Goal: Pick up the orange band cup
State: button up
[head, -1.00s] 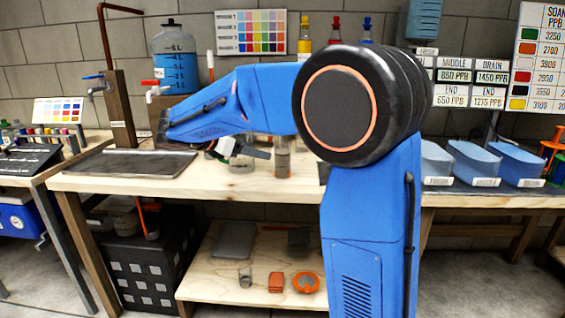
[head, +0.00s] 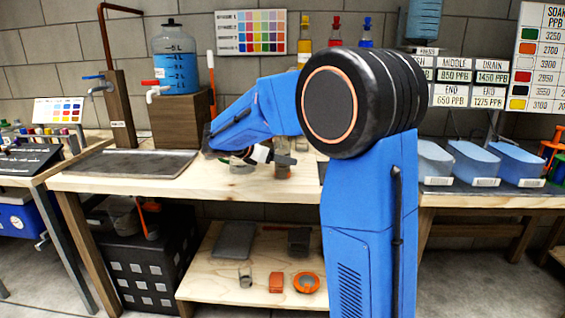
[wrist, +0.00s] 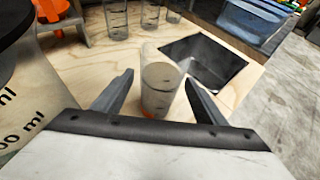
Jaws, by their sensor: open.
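The orange band cup (wrist: 160,88) is a clear, upright cup with orange showing low on its side. It stands on the wooden bench between the two open fingers of my gripper (wrist: 159,76) in the wrist view. Gaps show on both sides, and I cannot tell if either finger touches it. In the head view my gripper (head: 285,159) is low over the bench at the cup, which is partly hidden behind it (head: 282,173).
A large container with ml marks (wrist: 28,115) is close on the left in the wrist view. Several clear cups (wrist: 115,20) stand beyond. A dark square recess or tray (wrist: 205,58) and a blue bin (wrist: 255,20) lie to the right.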

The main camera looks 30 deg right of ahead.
jog(key=x, duration=0.4)
jog(key=shift+d, duration=0.5)
jog(key=c, duration=1.2)
jog(key=shift+c, duration=0.4)
jog(key=shift+w+r, duration=0.1)
jog(key=shift+r, duration=0.1)
